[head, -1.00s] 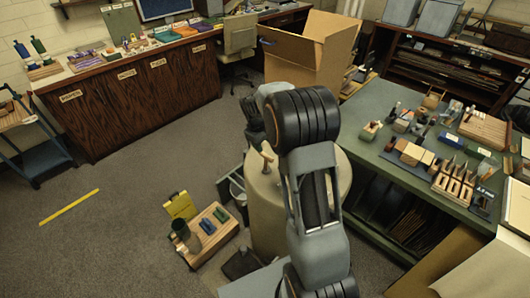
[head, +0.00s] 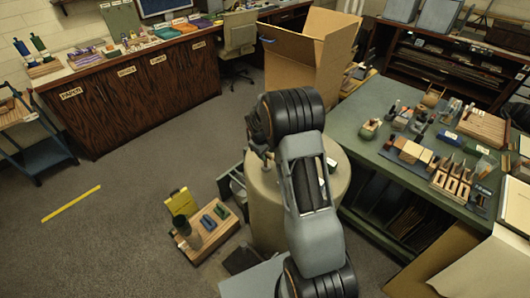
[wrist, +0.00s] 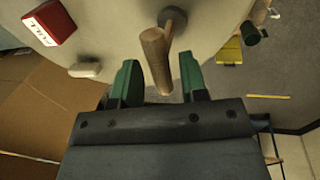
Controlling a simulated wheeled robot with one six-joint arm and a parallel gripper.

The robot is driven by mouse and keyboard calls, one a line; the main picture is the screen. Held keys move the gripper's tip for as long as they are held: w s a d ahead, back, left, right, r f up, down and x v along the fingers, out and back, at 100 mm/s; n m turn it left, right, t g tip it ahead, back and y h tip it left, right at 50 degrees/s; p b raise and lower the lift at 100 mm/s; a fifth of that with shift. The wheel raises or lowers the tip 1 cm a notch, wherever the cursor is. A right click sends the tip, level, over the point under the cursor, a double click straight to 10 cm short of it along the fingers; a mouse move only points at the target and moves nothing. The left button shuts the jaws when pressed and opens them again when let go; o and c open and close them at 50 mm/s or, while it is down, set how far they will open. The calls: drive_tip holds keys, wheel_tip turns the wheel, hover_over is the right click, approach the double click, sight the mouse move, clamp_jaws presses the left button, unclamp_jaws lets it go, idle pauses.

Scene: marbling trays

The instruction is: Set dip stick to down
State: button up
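The dip stick (wrist: 156,60) is a round wooden handle on a dark pivot (wrist: 173,18), fixed to the beige drum. In the wrist view its free end points toward my gripper. My gripper (wrist: 157,80) has two green fingers, spread apart, one on either side of the handle, with gaps showing on both sides. In the head view the drum (head: 262,205) stands mid-floor. My gripper is at its upper left edge, mostly hidden by my arm, and the handle is hard to make out there.
A red pull box (wrist: 50,22) and a small pale knob (wrist: 85,70) are on the drum near the handle. A low wooden tray (head: 212,238) with bottles and a yellow clipboard (head: 181,202) are on the floor beside it. A green workbench (head: 375,165) stands close at the right.

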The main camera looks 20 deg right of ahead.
clamp_jaws()
wheel_tip(320, 180, down, 5)
drive_tip(key=b, duration=0.4)
drive_tip(key=shift+s, duration=0.1)
drive_tip(key=shift+o, duration=0.7)
unclamp_jaws()
drive_tip(key=shift+r, duration=0.1)
